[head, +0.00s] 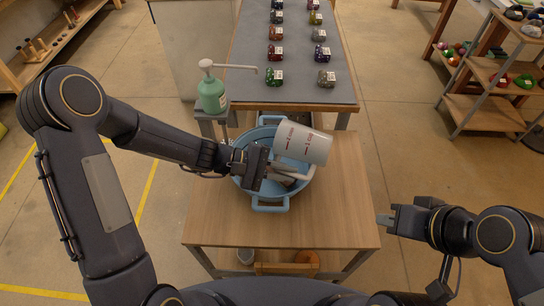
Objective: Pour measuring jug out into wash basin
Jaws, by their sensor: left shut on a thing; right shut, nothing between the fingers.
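The measuring jug (303,143) is white with red marks on its side. It is tilted over the blue wash basin (270,199), which sits on a wooden table. My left gripper (268,166) is shut on the measuring jug from the left, above the basin. The jug and gripper hide much of the basin's inside, and I cannot tell whether anything is flowing from the jug. My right gripper (386,220) is shut and empty, off the table's right edge.
A green pump bottle (212,93) stands on a small stand behind the basin's left side. A grey-topped table (300,60) with several small coloured items lies beyond. The wooden table's front and right parts (340,215) are clear.

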